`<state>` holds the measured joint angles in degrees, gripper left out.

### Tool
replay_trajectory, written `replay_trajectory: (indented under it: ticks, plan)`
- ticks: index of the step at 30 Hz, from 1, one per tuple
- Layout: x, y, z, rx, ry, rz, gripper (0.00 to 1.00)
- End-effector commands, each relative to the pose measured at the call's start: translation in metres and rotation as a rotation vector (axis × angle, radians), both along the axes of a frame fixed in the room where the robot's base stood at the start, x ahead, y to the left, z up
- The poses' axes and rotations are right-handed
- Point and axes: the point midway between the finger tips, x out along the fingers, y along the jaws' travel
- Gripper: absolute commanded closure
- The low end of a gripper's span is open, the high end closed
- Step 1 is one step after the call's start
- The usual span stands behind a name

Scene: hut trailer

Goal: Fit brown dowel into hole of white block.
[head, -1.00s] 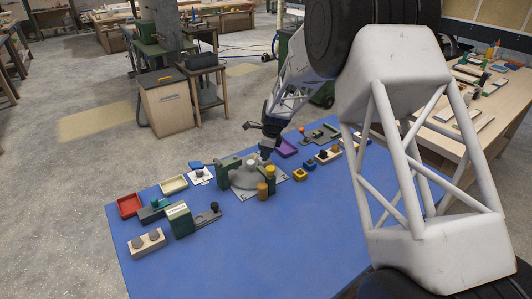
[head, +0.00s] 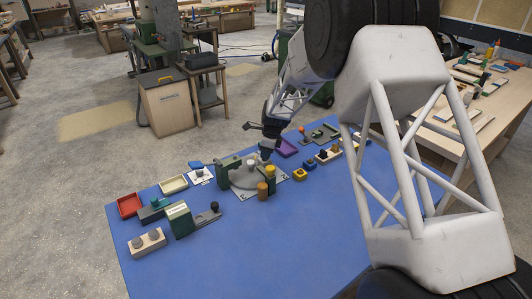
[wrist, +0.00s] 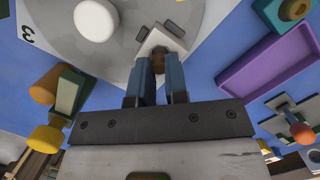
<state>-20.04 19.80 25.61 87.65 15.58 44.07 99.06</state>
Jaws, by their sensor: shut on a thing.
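My gripper (wrist: 162,80) is shut on a brown dowel (wrist: 158,63), which shows as a short dark brown piece between the fingertips in the wrist view. The white block (wrist: 155,42) lies just beyond the fingertips, on or at the edge of a grey round plate (wrist: 60,50). It has a dark slot-like mark near its far end. The dowel overlaps the near part of the block in this view; I cannot tell whether it is in the hole, which is hidden. In the head view my gripper (head: 264,157) is small, low over the right side of the plate.
A white knob (wrist: 96,19) stands on the plate. An orange-brown cylinder (wrist: 46,84), a yellow cylinder (wrist: 47,139) and green uprights are close by. A purple tray (wrist: 265,62) lies to the right. The blue table's front (head: 270,245) is clear.

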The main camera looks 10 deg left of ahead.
Motion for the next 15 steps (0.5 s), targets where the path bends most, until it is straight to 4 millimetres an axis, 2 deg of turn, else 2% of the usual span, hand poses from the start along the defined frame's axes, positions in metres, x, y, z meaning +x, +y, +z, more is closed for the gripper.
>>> replay_trajectory:
  ticks: [15]
  plan:
    - [0.0000, 0.0000, -0.0067, 0.000, 0.000, 0.000, 1.00]
